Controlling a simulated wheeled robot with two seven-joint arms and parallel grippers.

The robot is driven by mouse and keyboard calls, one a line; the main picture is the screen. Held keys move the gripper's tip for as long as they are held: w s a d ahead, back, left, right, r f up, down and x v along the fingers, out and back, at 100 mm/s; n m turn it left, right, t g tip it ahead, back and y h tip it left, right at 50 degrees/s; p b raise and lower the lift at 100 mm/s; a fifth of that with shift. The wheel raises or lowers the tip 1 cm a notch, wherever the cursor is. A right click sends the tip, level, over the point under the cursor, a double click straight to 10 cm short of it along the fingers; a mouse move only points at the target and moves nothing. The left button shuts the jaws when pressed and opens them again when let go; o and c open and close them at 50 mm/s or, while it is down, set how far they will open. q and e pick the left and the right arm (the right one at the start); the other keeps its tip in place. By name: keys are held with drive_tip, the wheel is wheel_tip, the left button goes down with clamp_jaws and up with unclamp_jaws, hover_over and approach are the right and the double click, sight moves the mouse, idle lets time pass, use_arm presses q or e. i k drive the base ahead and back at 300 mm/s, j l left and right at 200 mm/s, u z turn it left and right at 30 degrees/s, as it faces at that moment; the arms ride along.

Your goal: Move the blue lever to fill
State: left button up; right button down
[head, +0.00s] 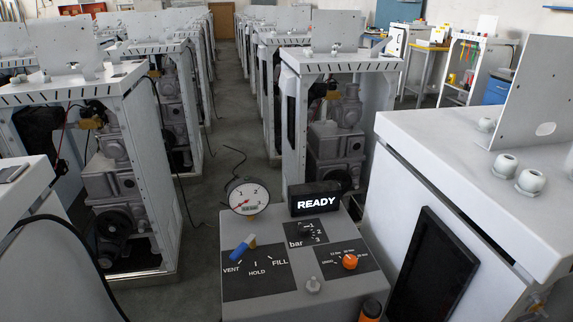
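The blue lever (239,252) is on the sloped top of a grey control box (304,270) in the lower middle of the head view. Its blue handle points down and left, at the VENT mark. The HOLD mark (257,272) is to the right of it, and the FILL mark (280,262) is further right. A round gauge (248,196) stands behind the lever, its red needle toward the lower left. A black display (315,199) beside the gauge reads READY. Neither of my grippers is in view.
The box also carries a black bar knob (306,230), an orange knob (350,261) and an orange-topped part (371,308). A white cabinet (460,190) stands close on the right.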

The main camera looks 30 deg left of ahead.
sight(251, 241)
drive_tip(key=u, duration=1.35)
